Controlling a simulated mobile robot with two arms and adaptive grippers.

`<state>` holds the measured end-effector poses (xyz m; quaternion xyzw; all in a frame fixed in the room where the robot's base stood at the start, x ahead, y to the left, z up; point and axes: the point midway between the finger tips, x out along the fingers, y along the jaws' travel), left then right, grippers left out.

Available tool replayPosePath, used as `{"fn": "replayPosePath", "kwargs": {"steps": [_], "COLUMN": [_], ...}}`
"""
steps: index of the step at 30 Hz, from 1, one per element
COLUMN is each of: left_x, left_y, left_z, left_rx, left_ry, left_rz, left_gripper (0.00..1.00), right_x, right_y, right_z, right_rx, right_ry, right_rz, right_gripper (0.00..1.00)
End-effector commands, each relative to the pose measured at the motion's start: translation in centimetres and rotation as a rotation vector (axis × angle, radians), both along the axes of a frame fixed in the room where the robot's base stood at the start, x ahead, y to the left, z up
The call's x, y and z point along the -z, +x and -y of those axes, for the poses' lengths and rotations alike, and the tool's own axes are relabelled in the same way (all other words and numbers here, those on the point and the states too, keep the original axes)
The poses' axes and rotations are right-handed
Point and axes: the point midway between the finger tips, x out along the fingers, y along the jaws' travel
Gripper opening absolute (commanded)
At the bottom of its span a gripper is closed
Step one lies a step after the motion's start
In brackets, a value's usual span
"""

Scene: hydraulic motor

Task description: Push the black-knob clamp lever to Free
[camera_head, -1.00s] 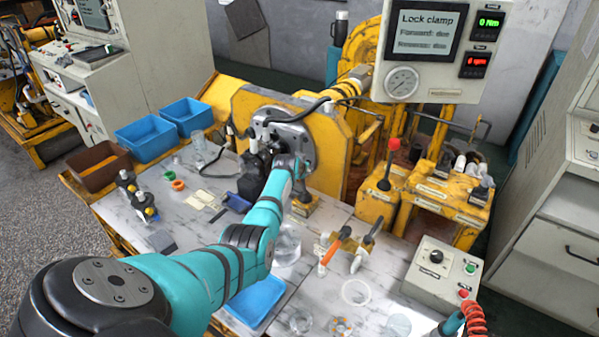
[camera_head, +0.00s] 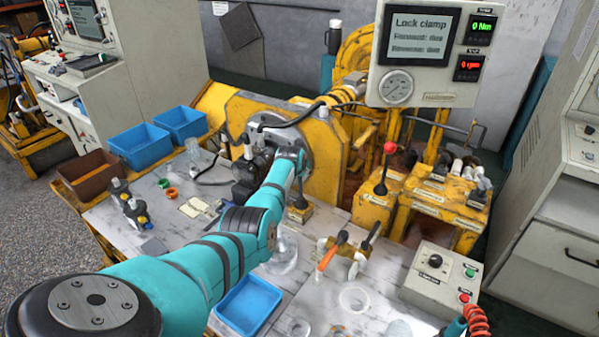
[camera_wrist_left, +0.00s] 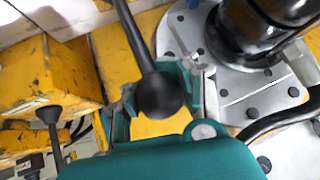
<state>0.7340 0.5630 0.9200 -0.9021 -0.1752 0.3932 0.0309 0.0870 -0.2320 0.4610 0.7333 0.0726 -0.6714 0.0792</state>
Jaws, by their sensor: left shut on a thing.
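In the left wrist view, the clamp lever's round black knob (camera_wrist_left: 160,95) sits between the two fingers of my left gripper (camera_wrist_left: 158,88), which is shut on it. Its dark shaft (camera_wrist_left: 133,35) runs up the picture to yellow metal. In the head view, the lever's yellow base (camera_head: 299,212) stands just right of my teal left forearm. The forearm and wrist hide the fingers there. The lever's marking for Free cannot be read. My right gripper is not seen.
A round flange plate (camera_wrist_left: 225,85) with a black motor body (camera_wrist_left: 265,30) is close beside the gripper, with a black cable nearby. A red-knobbed lever (camera_head: 389,147) is further right. The screen (camera_head: 420,35) reads "Lock clamp".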

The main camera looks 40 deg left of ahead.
Motion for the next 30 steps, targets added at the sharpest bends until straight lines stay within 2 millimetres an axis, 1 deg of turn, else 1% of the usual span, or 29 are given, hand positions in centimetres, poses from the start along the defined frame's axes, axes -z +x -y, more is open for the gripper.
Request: {"fn": "replayPosePath", "kwargs": {"steps": [1, 19, 20, 30], "left_x": [-1.35, -1.32, -1.32, -0.89], "left_y": [0.77, 0.82, 0.82, 0.58], "left_z": [0.01, 0.09, 0.1, 0.07], "left_rx": [0.0, 0.0, 0.0, 0.001], "left_ry": [0.005, 0.001, 0.001, 0.001], "left_rz": [0.027, 0.025, 0.025, 0.015], "left_gripper": [0.0, 0.0, 0.13, 0.58], "right_x": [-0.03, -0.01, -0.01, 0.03], "right_y": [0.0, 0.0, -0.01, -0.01], "right_z": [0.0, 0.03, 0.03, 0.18], "right_rx": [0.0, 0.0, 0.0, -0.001], "right_ry": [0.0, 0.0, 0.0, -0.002], "right_rz": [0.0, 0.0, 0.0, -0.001], "right_gripper": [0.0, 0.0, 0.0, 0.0]}}
